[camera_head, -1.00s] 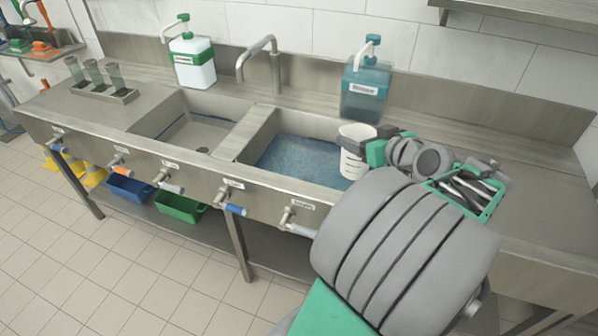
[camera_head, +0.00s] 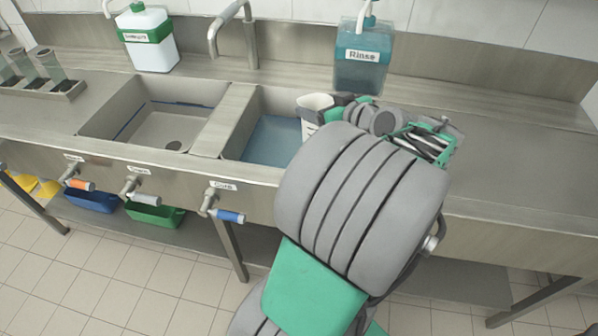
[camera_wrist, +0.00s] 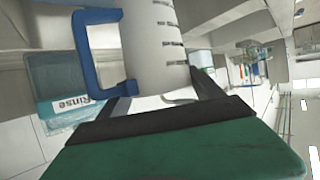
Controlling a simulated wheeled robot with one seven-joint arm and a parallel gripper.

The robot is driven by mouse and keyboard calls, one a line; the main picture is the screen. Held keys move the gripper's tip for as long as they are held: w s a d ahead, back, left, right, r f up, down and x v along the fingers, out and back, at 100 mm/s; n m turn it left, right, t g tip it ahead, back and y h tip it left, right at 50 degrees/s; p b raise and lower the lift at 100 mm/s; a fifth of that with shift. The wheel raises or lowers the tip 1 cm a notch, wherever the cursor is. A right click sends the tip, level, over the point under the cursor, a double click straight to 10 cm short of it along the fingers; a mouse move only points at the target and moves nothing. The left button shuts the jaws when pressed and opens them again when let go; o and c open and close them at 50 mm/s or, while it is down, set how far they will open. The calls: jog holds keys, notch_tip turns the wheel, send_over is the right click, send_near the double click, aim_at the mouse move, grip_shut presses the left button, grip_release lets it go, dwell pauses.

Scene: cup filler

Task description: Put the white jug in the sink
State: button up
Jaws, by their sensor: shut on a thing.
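The white jug (camera_head: 312,108) is at the right side of the right sink basin (camera_head: 268,140), which has blue liquid in it. My gripper (camera_head: 338,108) is shut on the jug from the right. My arm hides its lower part, so I cannot tell how high it is above the liquid. In the wrist view the jug (camera_wrist: 152,38) stands between my two dark fingers, with dark marks on its side and a blue handle (camera_wrist: 92,50) at left. The left basin (camera_head: 160,128) has a drain and looks empty.
A faucet (camera_head: 235,30) rises behind the basins. A teal Rinse bottle (camera_head: 362,58) stands behind my gripper, and a white-green pump bottle (camera_head: 149,40) at the back left. A green basket (camera_head: 427,145) of utensils sits right of my wrist. The counter is clear at far right.

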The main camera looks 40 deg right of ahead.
notch_tip(320, 180, down, 9)
jog(key=b, duration=0.4)
jog(key=shift+w+r, duration=0.1)
jog(key=shift+r, duration=0.1)
jog(key=w+d+f, duration=0.2)
jog(key=w+f, duration=0.4)
jog(key=w+d+f+p, duration=0.1)
jog(key=w+d+f, duration=0.1)
jog(key=w+f, duration=0.4)
jog(key=shift+w+d+f, duration=0.3)
jog(key=shift+w+f, duration=0.1)
jog(key=shift+w, duration=0.1)
jog(key=shift+f, duration=0.1)
jog(key=o, duration=1.8)
jog(key=shift+o, duration=0.2)
